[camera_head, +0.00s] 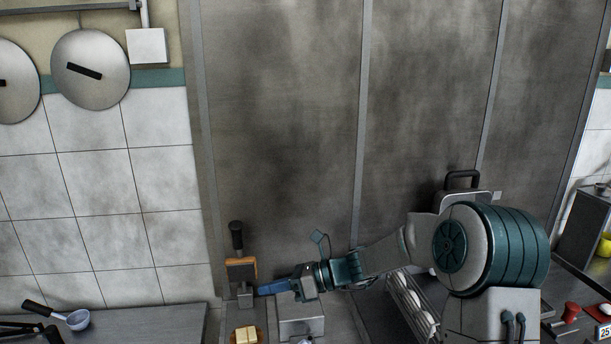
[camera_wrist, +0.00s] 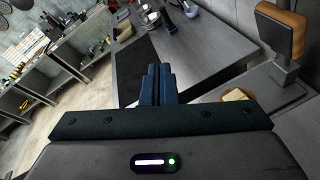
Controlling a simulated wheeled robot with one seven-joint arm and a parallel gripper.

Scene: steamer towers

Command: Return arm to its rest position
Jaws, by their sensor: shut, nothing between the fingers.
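My gripper (camera_head: 268,287) is at the end of my arm, which reaches out to the left in the head view. Its blue fingers are shut with nothing between them. They show pressed together in the wrist view (camera_wrist: 158,84), above the edge of a steel counter. The fingertips point left, close to a fixture with a brown block and a black knob (camera_head: 240,268). I cannot tell whether they touch it. My arm is stretched out low in front of the steel wall panels.
A wooden plate with yellow pieces (camera_head: 247,335) lies below the gripper. A ladle (camera_head: 76,320) lies on the left counter (camera_head: 165,318). A rack with white items (camera_head: 411,302) stands below my arm. A red-handled thing (camera_head: 570,312) is at the right.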

